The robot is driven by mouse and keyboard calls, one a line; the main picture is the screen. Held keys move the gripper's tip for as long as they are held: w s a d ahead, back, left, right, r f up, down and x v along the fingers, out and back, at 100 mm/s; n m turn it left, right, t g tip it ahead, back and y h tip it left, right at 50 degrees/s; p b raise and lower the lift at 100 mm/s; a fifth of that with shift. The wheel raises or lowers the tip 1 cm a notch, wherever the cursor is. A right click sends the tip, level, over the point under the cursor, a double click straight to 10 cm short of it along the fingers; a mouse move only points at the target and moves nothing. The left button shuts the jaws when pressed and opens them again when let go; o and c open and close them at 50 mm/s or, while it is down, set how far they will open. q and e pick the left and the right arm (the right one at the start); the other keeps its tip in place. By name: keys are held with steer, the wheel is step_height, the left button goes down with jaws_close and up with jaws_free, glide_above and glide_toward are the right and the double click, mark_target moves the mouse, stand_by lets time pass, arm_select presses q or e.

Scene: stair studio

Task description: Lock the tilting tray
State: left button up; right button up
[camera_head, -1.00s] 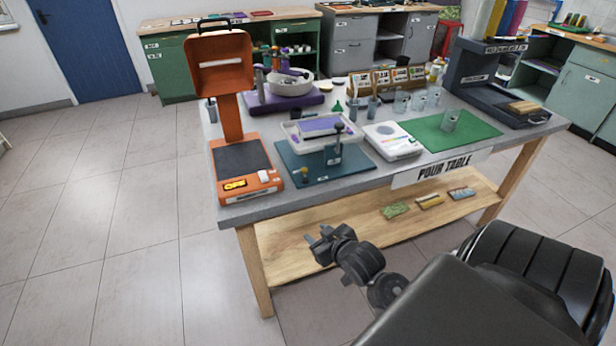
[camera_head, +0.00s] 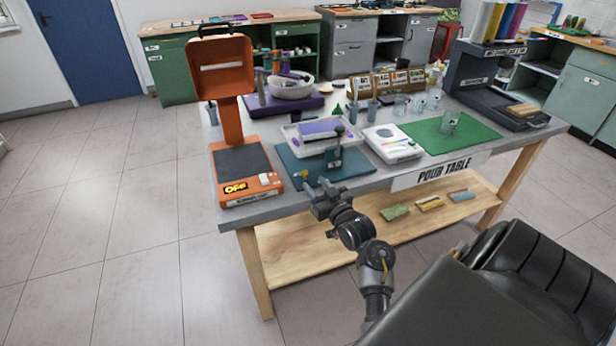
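The tilting tray (camera_head: 294,139) is a white tray with a purple slab (camera_head: 318,129) in it, above a teal base plate (camera_head: 347,169) at the front of the pour table. A dark upright post (camera_head: 334,158) with a black-knobbed lever (camera_head: 339,131) stands at the tray's front side. A small yellow knob (camera_head: 303,174) sits at the plate's front left corner. My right gripper (camera_head: 316,187) is at the table's front edge, close to the yellow knob and below the post. Its two fingers look spread, with nothing seen between them. My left gripper is not in view.
An orange machine (camera_head: 220,90) with a raised lid and an "OFF" display stands left of the plate. A white scale-like device (camera_head: 392,141) and a green mat (camera_head: 425,135) with a clear cup (camera_head: 449,121) are to the right. A wooden shelf (camera_head: 290,262) lies below the tabletop.

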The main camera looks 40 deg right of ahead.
mark_target(306, 175)
steer(key=w, duration=0.2)
steer(key=w+d, duration=0.1)
steer(key=w, duration=0.1)
steer(key=shift+w, duration=0.4)
